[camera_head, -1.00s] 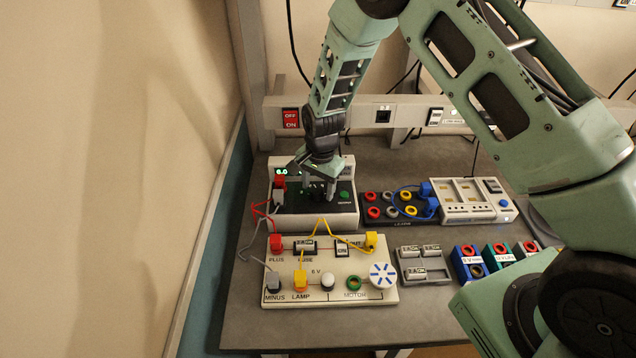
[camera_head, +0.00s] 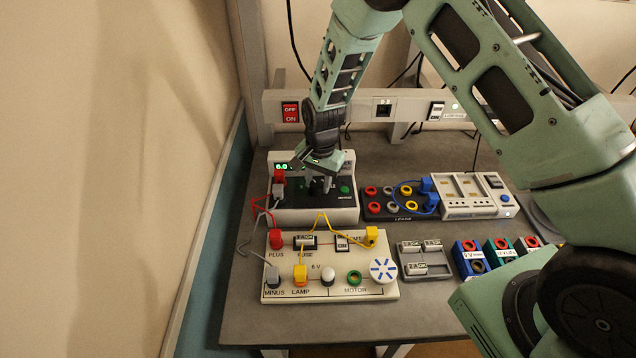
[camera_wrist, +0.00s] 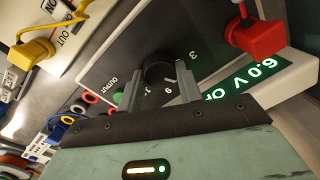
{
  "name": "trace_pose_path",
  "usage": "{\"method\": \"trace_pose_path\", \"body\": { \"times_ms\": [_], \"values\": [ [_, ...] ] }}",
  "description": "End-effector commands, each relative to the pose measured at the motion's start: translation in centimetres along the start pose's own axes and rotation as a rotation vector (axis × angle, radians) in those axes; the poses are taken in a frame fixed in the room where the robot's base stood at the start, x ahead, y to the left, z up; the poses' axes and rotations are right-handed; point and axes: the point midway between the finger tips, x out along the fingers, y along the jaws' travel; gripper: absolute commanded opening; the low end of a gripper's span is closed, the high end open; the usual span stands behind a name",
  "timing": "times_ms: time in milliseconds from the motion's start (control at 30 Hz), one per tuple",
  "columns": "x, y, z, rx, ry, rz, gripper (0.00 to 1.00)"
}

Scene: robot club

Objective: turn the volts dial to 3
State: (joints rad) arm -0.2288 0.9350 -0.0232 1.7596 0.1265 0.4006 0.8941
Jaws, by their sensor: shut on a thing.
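The power supply (camera_head: 290,215) stands at the back left of the bench with a green display (camera_head: 283,166) that reads 6.0; in the wrist view the display (camera_wrist: 246,80) shows 6.0 V. The volts dial (camera_wrist: 160,70) is a black round knob on its dark sloped panel, with a 3 and a 6 or 9 printed near it. My gripper (camera_head: 320,188) comes down on the panel from above. In the wrist view my gripper (camera_wrist: 160,88) has its two grey fingers on either side of the knob, shut on it. The fingers and palm hide part of the scale.
Red and grey plugs (camera_head: 278,183) with leads stand on the supply's left, close to my gripper. A circuit board (camera_head: 330,292) with yellow leads lies in front.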

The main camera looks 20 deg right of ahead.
Motion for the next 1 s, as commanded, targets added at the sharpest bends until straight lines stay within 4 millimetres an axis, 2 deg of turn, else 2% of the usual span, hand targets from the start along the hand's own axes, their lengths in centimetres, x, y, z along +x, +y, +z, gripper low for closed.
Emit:
{"method": "trace_pose_path", "body": {
  "times_ms": [600,1000],
  "values": [
    [0.16,-0.24,-0.05,-0.491,-0.029,-0.003,0.12],
    [0.04,-0.29,0.0,-0.667,-0.039,-0.001,0.12]
  ]
}}
